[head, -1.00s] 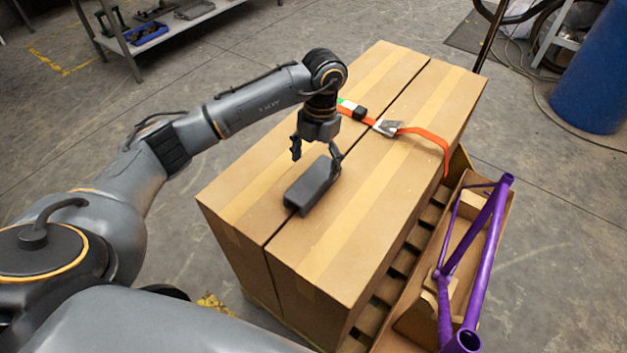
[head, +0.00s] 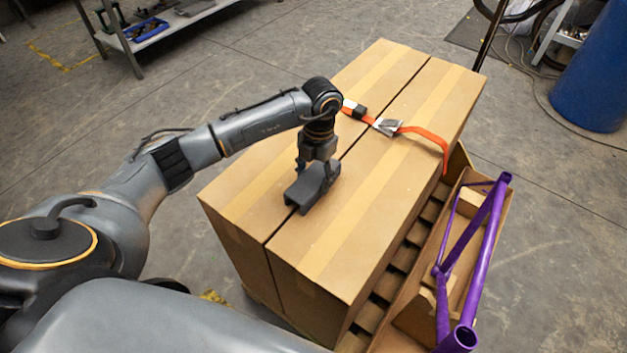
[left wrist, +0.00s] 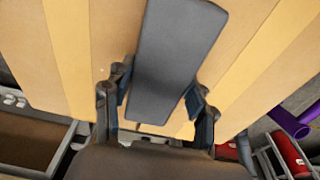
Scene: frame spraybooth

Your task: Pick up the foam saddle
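The foam saddle (head: 305,192) is a dark grey block lying on top of the cardboard boxes, across the seam between them. In the left wrist view the foam saddle (left wrist: 172,50) runs up from between the fingers to the top edge. My left gripper (head: 317,174) is down over the saddle's far part, pointing downward. In the left wrist view my left gripper (left wrist: 158,95) has one finger on each side of the saddle, with narrow gaps showing, so it looks open around it. The fingertips are partly hidden in the head view. My right gripper is not in view.
The two boxes (head: 345,235) stand on a pallet. An orange strap (head: 424,132) with a metal buckle lies across their far part. A purple bike frame (head: 482,255) is at the right in a wooden holder. A blue barrel (head: 592,80) and a shelf (head: 150,38) stand farther back.

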